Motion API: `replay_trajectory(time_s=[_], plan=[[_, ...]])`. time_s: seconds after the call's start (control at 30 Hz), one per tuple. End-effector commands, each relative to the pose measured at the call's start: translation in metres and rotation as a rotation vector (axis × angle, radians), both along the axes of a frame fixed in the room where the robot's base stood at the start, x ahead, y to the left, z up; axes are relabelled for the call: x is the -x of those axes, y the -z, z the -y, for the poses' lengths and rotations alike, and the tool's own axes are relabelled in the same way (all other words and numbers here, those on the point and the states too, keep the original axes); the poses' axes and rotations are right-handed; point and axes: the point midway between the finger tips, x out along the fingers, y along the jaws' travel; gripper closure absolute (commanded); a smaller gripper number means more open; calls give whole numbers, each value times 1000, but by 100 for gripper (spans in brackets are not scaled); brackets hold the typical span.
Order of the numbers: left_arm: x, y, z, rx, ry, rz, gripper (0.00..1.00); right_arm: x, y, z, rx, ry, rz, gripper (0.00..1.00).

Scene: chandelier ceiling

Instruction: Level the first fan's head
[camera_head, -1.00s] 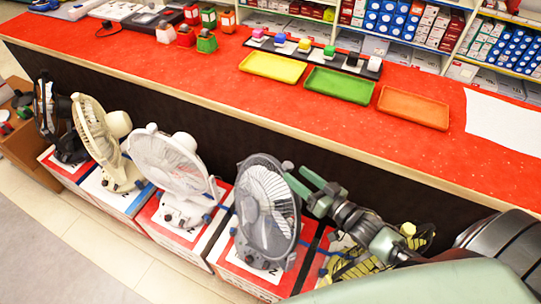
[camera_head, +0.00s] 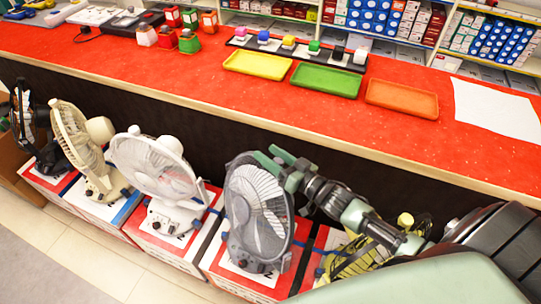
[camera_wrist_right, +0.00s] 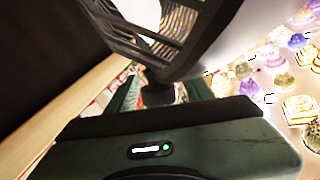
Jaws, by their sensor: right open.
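A grey table fan (camera_head: 258,212) stands on a red and white box in front of the counter. Its round caged head leans back, face tilted upward. My right gripper (camera_head: 271,155) is at the upper right of this head, behind its rim, with its green fingers apart. In the right wrist view, the dark grey cage of the fan (camera_wrist_right: 150,40) fills the upper middle. A dark part of the fan sits between the two green fingers (camera_wrist_right: 160,92); whether they touch it I cannot tell. My left gripper is not in view.
A white fan (camera_head: 160,175), a cream fan (camera_head: 75,140) and a black fan (camera_head: 22,115) stand in a row to the left. A yellow fan (camera_head: 350,262) is partly hidden behind my right arm. The red counter (camera_head: 220,100) runs close behind, carrying coloured trays.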

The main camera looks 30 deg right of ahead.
Motion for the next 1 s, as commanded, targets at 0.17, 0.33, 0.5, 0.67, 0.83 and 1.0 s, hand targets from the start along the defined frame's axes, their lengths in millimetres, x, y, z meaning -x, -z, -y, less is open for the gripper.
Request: replay_trajectory(time_s=[0.17, 0.33, 0.5, 0.67, 0.83, 1.0], plan=[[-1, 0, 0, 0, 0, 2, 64, 0, 0, 0, 0, 0, 0, 79], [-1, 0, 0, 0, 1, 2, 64, 0, 0, 0, 0, 0, 0, 100], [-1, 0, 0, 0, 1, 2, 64, 0, 0, 0, 0, 0, 0, 100], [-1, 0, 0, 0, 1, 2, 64, 0, 0, 0, 1, 0, 0, 100], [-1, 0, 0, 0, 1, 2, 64, 0, 0, 0, 1, 0, 0, 100], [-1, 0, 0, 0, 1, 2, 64, 0, 0, 0, 1, 0, 0, 100]])
